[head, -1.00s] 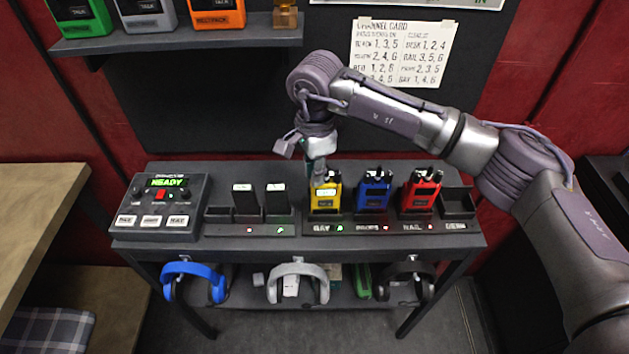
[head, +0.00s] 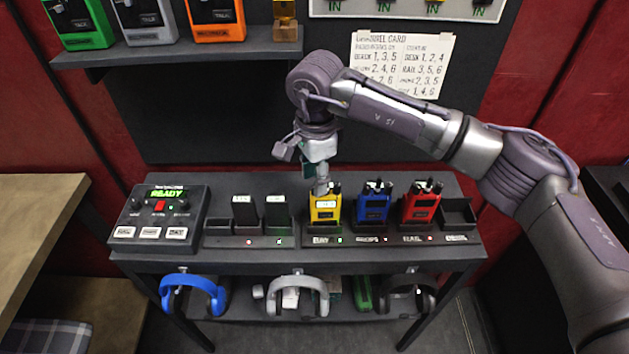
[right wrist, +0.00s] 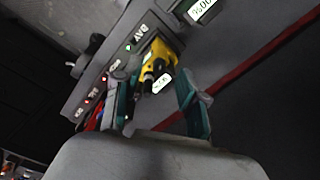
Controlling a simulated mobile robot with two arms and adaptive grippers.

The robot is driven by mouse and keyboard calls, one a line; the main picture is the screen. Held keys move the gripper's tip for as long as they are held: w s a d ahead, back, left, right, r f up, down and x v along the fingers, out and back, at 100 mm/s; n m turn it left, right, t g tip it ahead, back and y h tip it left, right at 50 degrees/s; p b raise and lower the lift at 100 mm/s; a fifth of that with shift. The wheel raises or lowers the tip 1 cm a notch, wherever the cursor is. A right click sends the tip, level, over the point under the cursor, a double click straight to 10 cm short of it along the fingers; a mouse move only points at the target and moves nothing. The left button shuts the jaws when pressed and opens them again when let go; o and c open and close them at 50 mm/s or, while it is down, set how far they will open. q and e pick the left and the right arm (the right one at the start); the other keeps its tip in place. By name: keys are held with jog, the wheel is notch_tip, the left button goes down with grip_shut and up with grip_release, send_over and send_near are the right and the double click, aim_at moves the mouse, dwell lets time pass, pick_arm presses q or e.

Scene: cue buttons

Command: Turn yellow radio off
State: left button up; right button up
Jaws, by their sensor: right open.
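The yellow radio (head: 324,208) stands upright in its slot on the black charging rack (head: 290,241), above a label that reads BAY in the right wrist view, with a green light beside it. My right gripper (head: 321,183) is right over the top of the yellow radio. In the right wrist view the radio (right wrist: 158,62) shows its top with dark knobs and a white label, between the two teal fingers of my open right gripper (right wrist: 160,105). I cannot tell whether a finger touches a knob. My left gripper is not in view.
A blue radio (head: 373,203) and a red radio (head: 420,204) stand close to the right. An empty slot (head: 457,214) is at the rack's right end. Two dark battery packs (head: 245,211) stand to the left, beside a console reading READY (head: 160,216). Headphones (head: 193,290) hang below.

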notch_tip(320, 180, up, 10)
dwell(0.3)
jog(key=shift+s, duration=0.1)
